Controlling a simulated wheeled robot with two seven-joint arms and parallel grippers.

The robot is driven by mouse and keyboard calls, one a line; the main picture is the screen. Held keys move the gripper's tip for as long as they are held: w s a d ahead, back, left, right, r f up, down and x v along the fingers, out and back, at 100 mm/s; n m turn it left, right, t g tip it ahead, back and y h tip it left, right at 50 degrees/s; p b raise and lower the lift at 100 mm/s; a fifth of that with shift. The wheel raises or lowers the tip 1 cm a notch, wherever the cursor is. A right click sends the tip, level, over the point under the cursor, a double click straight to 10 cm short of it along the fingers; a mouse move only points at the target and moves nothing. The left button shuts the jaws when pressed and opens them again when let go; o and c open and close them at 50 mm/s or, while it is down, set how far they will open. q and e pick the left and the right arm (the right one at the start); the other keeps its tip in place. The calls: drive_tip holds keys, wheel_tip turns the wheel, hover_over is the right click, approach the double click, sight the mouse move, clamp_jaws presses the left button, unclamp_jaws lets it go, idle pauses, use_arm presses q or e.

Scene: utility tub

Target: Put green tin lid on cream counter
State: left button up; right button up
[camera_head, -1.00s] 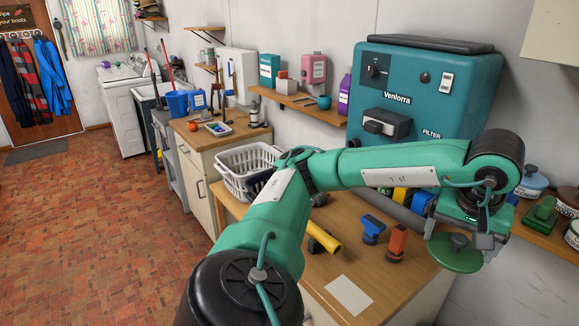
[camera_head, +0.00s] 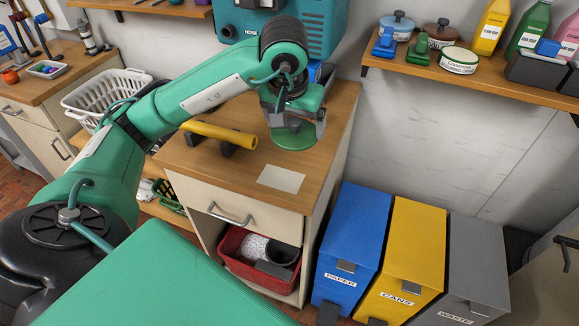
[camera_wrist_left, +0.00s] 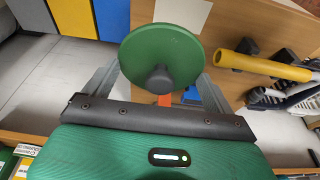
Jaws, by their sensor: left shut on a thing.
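The green tin lid (camera_head: 292,138) is a round disc with a dark knob. It is over the right part of the wood top of the cream-fronted counter (camera_head: 225,172). I cannot tell whether its underside touches the top. My left gripper (camera_head: 290,112) is above the lid, shut on its knob. In the left wrist view the lid (camera_wrist_left: 165,45) faces the camera, level with the gripper (camera_wrist_left: 160,80), with wood behind it. My right gripper is not in view.
A yellow-handled tool (camera_head: 220,134) and a pale card (camera_head: 281,179) lie on the counter. Blue (camera_head: 350,240), yellow (camera_head: 410,245) and grey (camera_head: 465,265) bins stand to its right. A wall shelf (camera_head: 465,75) holds several tins and bottles.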

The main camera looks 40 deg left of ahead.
use_arm(q)
drive_tip(key=p, duration=0.1)
hover_over(295, 180)
drive_tip(key=f, duration=1.2)
drive_tip(key=shift+s, duration=0.4)
wheel_tip(295, 180, down, 3)
drive_tip(key=shift+f+p, duration=0.15)
drive_tip(key=shift+p, duration=0.25)
drive_tip(key=shift+f, duration=0.2)
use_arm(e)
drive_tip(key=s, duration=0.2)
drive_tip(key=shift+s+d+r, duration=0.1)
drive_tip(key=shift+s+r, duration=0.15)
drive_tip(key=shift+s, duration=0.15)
use_arm(q)
drive_tip(key=shift+f, duration=0.1)
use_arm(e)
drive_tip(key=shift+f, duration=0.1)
use_arm(q)
drive_tip(key=o, duration=0.7)
drive_tip(key=shift+o, duration=0.2)
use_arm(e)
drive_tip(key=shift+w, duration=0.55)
